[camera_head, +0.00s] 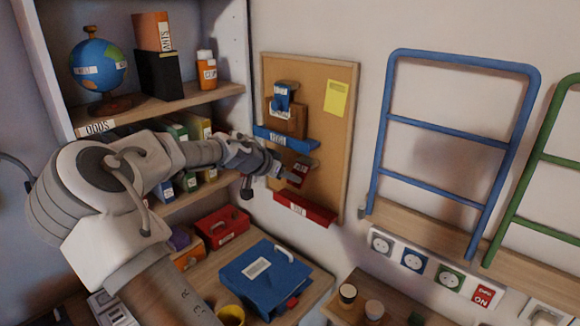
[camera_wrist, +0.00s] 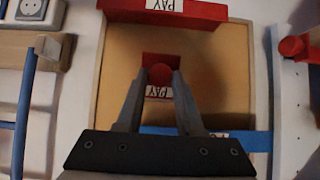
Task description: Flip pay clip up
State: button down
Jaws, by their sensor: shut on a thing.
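The red pay clip (camera_head: 302,170) is on the cork board (camera_head: 338,150), below a blue bar (camera_head: 286,138). In the wrist view the clip (camera_wrist: 160,93) shows a rounded red middle and a white PAY label, which appears upside down. My gripper (camera_head: 290,178) reaches the clip from the left in the head view. In the wrist view my gripper's two fingers (camera_wrist: 160,77) are on either side of the rounded red part and shut on it. My gripper hides part of the clip in the head view.
A red PAY-labelled holder (camera_head: 305,209) is at the board's bottom edge, just below the clip. A blue clip (camera_head: 283,96) hangs above the blue bar, and a yellow note (camera_head: 336,98) is at upper right. Shelves (camera_head: 185,103) stand left; a blue binder (camera_head: 265,277) lies below.

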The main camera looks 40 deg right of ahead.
jog(key=r+y+p, duration=0.1)
jog(key=p, duration=0.1)
jog(key=r+y+p, duration=0.1)
jog(key=y+p, duration=0.1)
jog(key=r+y+p, duration=0.1)
jog(key=y+p, duration=0.1)
jog(key=shift+d+r+p, duration=0.25)
jog(key=shift+p, duration=0.1)
jog(key=y+p, duration=0.2)
jog(key=shift+d+r+g+p, duration=0.15)
jog(key=shift+r+g+p, duration=0.15)
jog(key=shift+r, duration=0.05)
jog(key=shift+d+r+y+p, duration=0.1)
jog(key=shift+y+p, duration=0.4)
jog(key=shift+p, duration=0.2)
jog(key=c, duration=0.6)
grip_release()
jog(key=shift+w, duration=0.1)
jog(key=shift+o, duration=0.2)
